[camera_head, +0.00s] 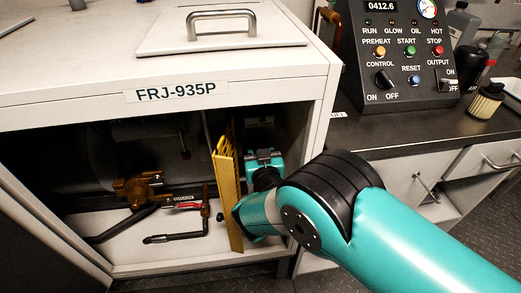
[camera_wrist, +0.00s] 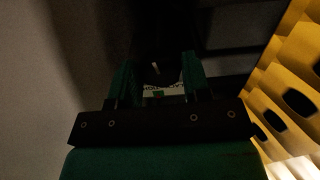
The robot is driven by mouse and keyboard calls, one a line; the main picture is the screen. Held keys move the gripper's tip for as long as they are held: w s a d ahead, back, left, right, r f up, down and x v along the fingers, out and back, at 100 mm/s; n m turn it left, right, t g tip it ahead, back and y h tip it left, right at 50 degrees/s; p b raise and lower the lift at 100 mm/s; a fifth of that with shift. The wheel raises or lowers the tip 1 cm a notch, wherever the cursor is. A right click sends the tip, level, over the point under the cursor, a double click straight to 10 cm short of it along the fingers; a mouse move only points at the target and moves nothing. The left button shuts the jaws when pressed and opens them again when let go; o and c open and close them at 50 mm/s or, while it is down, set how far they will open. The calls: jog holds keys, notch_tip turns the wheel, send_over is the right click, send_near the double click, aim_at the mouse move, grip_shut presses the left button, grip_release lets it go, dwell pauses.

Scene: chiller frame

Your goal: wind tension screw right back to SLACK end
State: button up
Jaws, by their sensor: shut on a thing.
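My gripper (camera_head: 263,160) is inside the open cabinet, to the right of the yellow slotted guard. In the wrist view my gripper (camera_wrist: 158,78) has its green fingers either side of a dark thing with a small pale mark, which I take to be the tension screw (camera_wrist: 156,68). It is shut on it, though the grip itself is in deep shadow. A pale strip with dark marks and a green patch, perhaps the tension scale (camera_wrist: 165,91), shows between the fingers. Its lettering, including any SLACK mark, is unreadable. In the head view my arm and gripper hide the screw.
The yellow slotted guard (camera_head: 226,185) stands close to my gripper; it also shows at right in the wrist view (camera_wrist: 285,75). A brass valve (camera_head: 138,188), a red-handled drain part (camera_head: 187,205) and a dark crank (camera_head: 180,236) lie left of it. The cabinet frame (camera_head: 318,115) edges the opening.

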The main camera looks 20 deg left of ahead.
jog(key=shift+n+b, duration=2.05)
jog(key=shift+n, duration=2.25)
jog(key=o, duration=0.9)
notch_tip(320, 180, up, 20)
jog(key=shift+w+p, duration=0.1)
jog(key=shift+p, duration=0.7)
